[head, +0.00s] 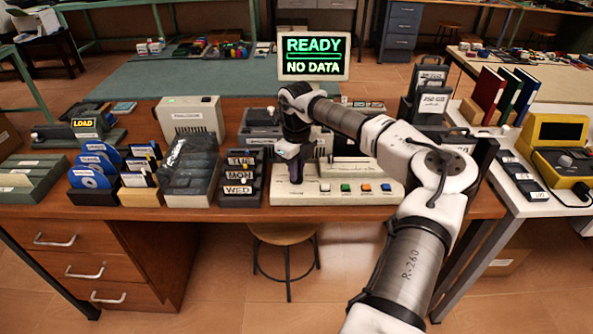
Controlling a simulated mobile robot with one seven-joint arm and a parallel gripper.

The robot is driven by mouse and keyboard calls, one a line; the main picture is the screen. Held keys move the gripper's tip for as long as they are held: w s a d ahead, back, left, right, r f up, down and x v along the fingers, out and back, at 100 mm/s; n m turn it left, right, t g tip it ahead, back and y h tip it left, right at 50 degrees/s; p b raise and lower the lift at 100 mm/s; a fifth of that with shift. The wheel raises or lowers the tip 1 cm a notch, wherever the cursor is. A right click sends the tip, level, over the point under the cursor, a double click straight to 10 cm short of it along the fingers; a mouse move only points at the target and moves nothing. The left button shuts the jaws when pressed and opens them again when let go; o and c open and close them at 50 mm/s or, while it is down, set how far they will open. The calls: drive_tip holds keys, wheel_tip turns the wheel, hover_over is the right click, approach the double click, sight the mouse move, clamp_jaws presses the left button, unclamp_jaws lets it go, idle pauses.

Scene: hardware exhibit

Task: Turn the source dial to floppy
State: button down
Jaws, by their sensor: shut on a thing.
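A cream control console (385,193) sits at the front middle of the wooden desk, with a row of small coloured buttons (366,188) along its face. My gripper (296,181) points down onto the left part of this console. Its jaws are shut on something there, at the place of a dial. The dial itself is hidden behind the gripper, so its pointer and labels cannot be read.
Left of the console stand a day-labelled rack (239,190), a grey disk case (188,180) and blue floppy disks (90,170). A yellow device (560,150) is on the right table. My arm crosses over the console's right side.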

drive_tip(key=shift+n, duration=0.8)
drive_tip(key=shift+r, duration=0.1)
drive_tip(key=c, duration=1.4)
unclamp_jaws()
drive_tip(key=shift+c, duration=0.2)
wheel_tip(320, 180, up, 14)
drive_tip(key=b, duration=0.2)
drive_tip(key=shift+b, duration=0.3)
